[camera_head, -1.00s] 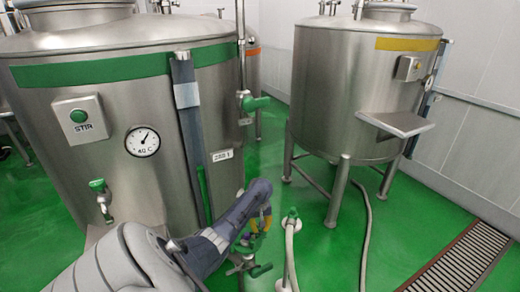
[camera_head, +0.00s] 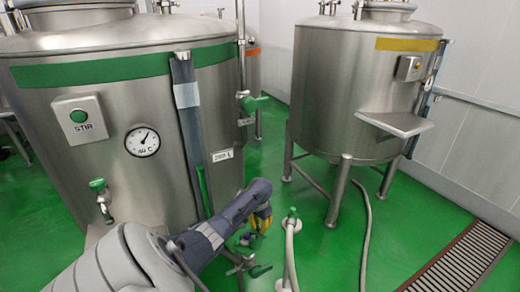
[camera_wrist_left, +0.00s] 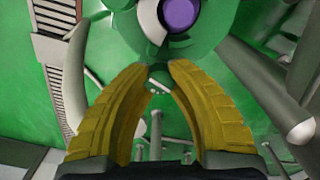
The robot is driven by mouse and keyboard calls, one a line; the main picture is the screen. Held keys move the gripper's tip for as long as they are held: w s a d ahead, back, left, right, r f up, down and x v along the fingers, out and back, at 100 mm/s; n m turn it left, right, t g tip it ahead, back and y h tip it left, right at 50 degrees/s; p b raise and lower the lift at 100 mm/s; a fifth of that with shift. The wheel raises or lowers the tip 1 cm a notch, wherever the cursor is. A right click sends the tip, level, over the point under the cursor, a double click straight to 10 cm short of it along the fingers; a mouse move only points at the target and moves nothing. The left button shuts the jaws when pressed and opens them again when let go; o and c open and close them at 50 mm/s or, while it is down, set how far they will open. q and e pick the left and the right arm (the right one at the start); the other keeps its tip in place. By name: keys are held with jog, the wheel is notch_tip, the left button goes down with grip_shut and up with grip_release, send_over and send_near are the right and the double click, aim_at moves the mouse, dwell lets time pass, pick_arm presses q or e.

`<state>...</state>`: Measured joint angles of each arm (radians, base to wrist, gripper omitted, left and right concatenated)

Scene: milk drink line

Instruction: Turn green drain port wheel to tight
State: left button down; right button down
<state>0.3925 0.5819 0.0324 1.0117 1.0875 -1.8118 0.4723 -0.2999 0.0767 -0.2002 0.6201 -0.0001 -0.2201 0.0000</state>
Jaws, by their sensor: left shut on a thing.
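The green drain port wheel (camera_wrist_left: 205,48) fills the top of the left wrist view, with a purple hub (camera_wrist_left: 180,14) at its middle. The yellow fingertips of my left gripper (camera_wrist_left: 158,68) are closed on either side of a green part at the wheel's near rim. In the head view my left gripper (camera_head: 261,224) is low beside the large green-banded tank (camera_head: 120,200), angled downward. Green valve parts (camera_head: 246,240) show just below it; the wheel there is mostly hidden by my arm and gripper. My right gripper is not in view.
A green-handled valve (camera_head: 260,270) sits just below the gripper. A yellow-banded tank (camera_head: 350,95) on legs stands farther right. Green floor (camera_head: 420,220) is open toward the drain grate (camera_head: 460,262).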

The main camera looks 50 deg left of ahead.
aim_at(260, 227)
pick_arm(q)
jog(key=m, duration=0.7)
jog(key=shift+a, duration=0.1)
jog(key=m, duration=0.6)
jog(key=shift+m, duration=0.4)
jog(key=c, duration=1.1)
grip_release()
jog(key=shift+o, duration=0.2)
notch_tip(260, 227, up, 12)
